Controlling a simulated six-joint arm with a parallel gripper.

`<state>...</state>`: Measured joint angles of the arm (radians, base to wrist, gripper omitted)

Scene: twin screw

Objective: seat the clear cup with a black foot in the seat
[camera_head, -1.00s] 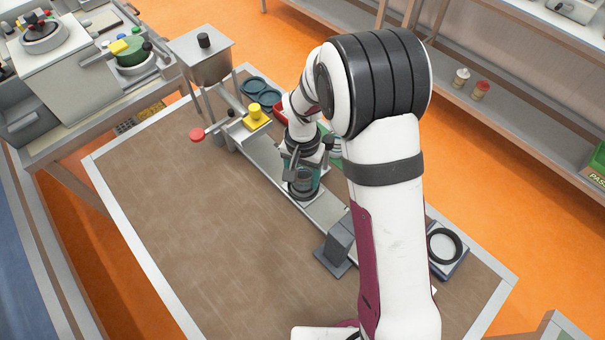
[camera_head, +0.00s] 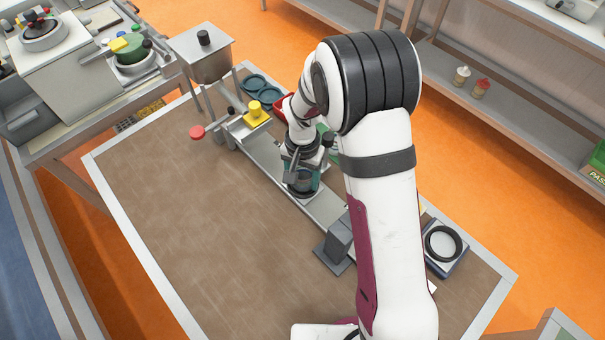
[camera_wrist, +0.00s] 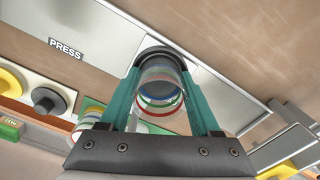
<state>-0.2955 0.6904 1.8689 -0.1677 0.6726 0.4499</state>
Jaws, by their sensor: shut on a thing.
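My gripper (camera_head: 302,172) is low over the grey metal rail in the middle of the table. In the wrist view its two teal fingers (camera_wrist: 163,82) are shut on the clear cup (camera_wrist: 160,97), one on each side. The cup's black foot (camera_wrist: 160,54) shows at its far end, against the metal plate. Coloured rings show through the clear wall. In the head view the fingers and wrist partly hide the cup. I cannot tell whether the foot touches the rail, and no seat shows clearly beneath it.
A yellow knob block (camera_head: 256,116) and a red-ended lever (camera_head: 198,132) are at the rail's back end, near a steel hopper (camera_head: 203,58). A dark grey block (camera_head: 338,243) stands at the front end. A black ring (camera_head: 443,243) lies on a pad at right. The left table is clear.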

